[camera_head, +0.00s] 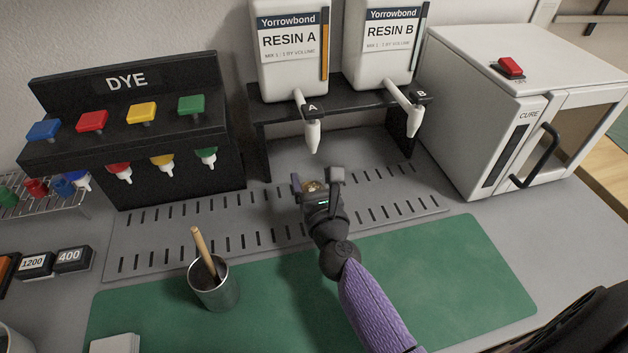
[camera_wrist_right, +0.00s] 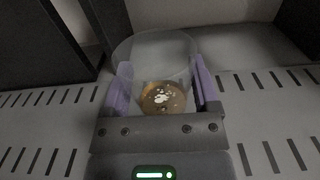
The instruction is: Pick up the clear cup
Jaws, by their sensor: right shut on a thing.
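The clear cup (camera_wrist_right: 155,55) is between the two purple-padded fingers of my right gripper (camera_wrist_right: 160,92), which is shut on it. The cup looks upright and holds a little amber-brown liquid with pale flecks at its bottom. In the head view my right gripper (camera_head: 318,180) is over the slotted grey tray, in front of the resin stand. Only a bit of the amber contents of the cup (camera_head: 312,187) shows there; the gripper hides much of it. I cannot tell whether the cup touches the tray. My left gripper is not in view.
Resin A (camera_head: 292,50) and Resin B (camera_head: 382,50) stand on a black stand, their nozzles hanging behind the gripper. The dye rack (camera_head: 128,120) is left, the white cure box (camera_head: 480,100) right. A metal tin (camera_head: 214,289) with a wooden stick stands on the green mat (camera_head: 440,275).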

